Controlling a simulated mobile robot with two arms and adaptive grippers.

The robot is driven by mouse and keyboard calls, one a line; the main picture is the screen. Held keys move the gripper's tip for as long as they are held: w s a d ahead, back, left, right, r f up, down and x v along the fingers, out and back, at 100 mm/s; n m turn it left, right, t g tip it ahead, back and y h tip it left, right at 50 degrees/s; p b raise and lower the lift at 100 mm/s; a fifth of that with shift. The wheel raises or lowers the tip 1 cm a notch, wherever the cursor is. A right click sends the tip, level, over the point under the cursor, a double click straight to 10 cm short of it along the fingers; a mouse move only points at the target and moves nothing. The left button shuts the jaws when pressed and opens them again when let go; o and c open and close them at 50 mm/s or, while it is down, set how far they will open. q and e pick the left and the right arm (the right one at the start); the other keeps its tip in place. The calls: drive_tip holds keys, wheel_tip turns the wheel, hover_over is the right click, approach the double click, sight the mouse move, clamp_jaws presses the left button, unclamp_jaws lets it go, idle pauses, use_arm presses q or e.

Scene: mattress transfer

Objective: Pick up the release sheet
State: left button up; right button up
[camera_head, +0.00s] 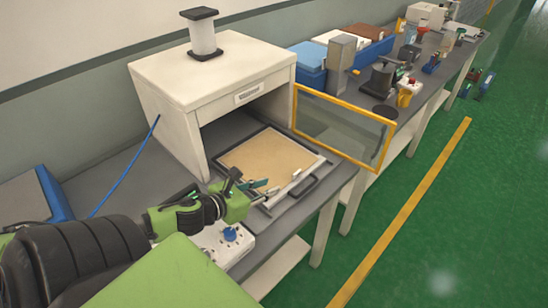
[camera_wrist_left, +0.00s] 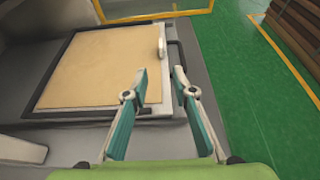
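A tan sheet (camera_head: 266,158), which looks like the release sheet, lies flat in a dark-rimmed tray (camera_head: 238,143) in front of the white box's opening. In the left wrist view the tan sheet (camera_wrist_left: 92,65) fills the tray's middle. My left gripper (camera_head: 262,188) is at the tray's near edge. In the left wrist view its two fingers (camera_wrist_left: 160,80) are apart with nothing between them, and they point toward the sheet's near right corner. Contact with the sheet cannot be told. My right gripper is not in view.
A white box (camera_head: 180,95) stands behind the tray. A yellow-framed clear panel (camera_head: 342,128) stands to its right. A white power strip (camera_head: 228,242) with a blue plug lies near my left wrist. A dark handle (camera_head: 300,191) is at the tray's front. Blue bins (camera_head: 312,78) stand farther back.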

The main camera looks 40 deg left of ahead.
sight(294, 176)
use_arm(q)
drive_tip(key=p+x, duration=0.1)
drive_tip(key=x, duration=0.6)
drive_tip(key=shift+w, duration=0.4)
drive_tip(key=shift+w+d+p, duration=0.1)
drive_tip(key=shift+w+p, duration=0.3)
drive_tip(key=shift+w, duration=0.25)
drive_tip(key=p+x, duration=0.1)
drive_tip(key=x, duration=0.2)
drive_tip(key=shift+w+d, duration=0.1)
drive_tip(key=shift+w, duration=0.05)
drive_tip(key=shift+w+f, duration=0.25)
drive_tip(key=shift+w, duration=0.15)
clamp_jaws()
